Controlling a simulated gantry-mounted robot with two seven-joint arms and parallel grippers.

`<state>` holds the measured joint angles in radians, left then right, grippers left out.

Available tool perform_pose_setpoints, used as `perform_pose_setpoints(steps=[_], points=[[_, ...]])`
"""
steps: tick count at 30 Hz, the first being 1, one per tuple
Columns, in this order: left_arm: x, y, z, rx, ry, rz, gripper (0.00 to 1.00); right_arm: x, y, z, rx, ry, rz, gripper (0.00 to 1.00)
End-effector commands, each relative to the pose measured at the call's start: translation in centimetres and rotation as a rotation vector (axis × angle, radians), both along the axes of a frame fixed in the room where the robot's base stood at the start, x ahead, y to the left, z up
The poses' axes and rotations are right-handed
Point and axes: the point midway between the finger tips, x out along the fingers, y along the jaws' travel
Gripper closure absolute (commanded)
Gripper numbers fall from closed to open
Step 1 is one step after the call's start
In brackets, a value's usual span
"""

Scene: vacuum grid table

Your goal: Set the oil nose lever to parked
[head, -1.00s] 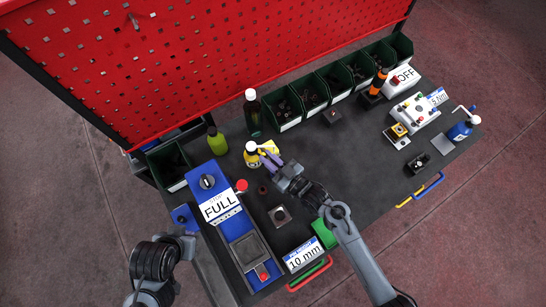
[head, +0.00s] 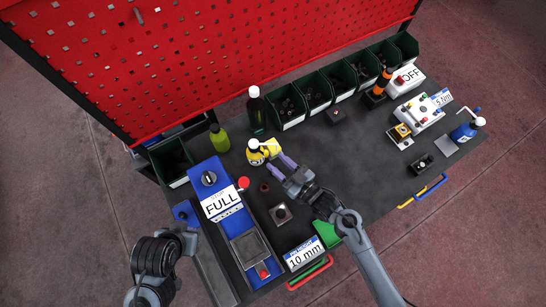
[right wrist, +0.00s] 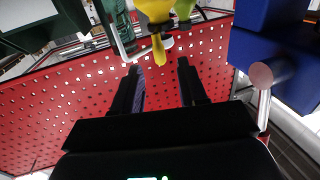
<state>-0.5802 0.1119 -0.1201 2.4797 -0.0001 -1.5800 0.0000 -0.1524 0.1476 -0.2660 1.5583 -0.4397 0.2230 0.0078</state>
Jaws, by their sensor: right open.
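The yellow oil bottle (head: 256,156) with a white top and a thin white spout or lever stands near the middle left of the table. In the right wrist view its yellow body and pointed nose (right wrist: 158,42) show at the top, with a white piece beside the nose. My right gripper (head: 277,164) is open and empty, just to the right of the bottle, fingers pointing at it. In the right wrist view the nose lies just beyond and between the two dark fingertips (right wrist: 160,66), apart from them. My left arm shows at lower left; its fingers cannot be seen.
A green bottle (head: 219,139) and a tall dark bottle (head: 256,112) stand behind. The blue unit marked FULL (head: 212,180) with a red knob (head: 243,183) is at left. Dark green bins (head: 288,118) line the back below the red pegboard (head: 210,60).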

Motion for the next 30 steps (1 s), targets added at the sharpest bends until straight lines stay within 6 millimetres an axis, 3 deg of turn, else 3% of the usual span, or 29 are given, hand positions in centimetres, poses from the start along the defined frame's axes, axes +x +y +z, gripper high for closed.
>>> perform_pose_setpoints(steps=[6, 12, 25, 28, 30], points=[[0.0, 0.0, -0.4, 0.001, 0.0, -0.001, 1.0, -3.0, -2.6, -0.2, -0.003, 0.002, 0.0, 0.58], [0.0, 0.2, -0.6, 0.007, 0.0, -0.004, 1.0, -4.8, -4.2, -0.1, -0.001, 0.0, 0.0, 0.58], [0.0, 0.3, -0.7, 0.013, 0.0, -0.008, 1.0, -5.5, -4.8, 0.0, -0.001, -0.001, 0.0, 0.58], [0.0, 0.3, -0.7, 0.012, 0.0, -0.008, 1.0, -5.4, -4.9, -0.1, -0.004, 0.0, 0.003, 0.7], [0.0, 0.2, -0.9, 0.009, 0.0, -0.006, 1.0, -5.1, -5.4, -0.4, -0.016, -0.002, 0.016, 0.73]])
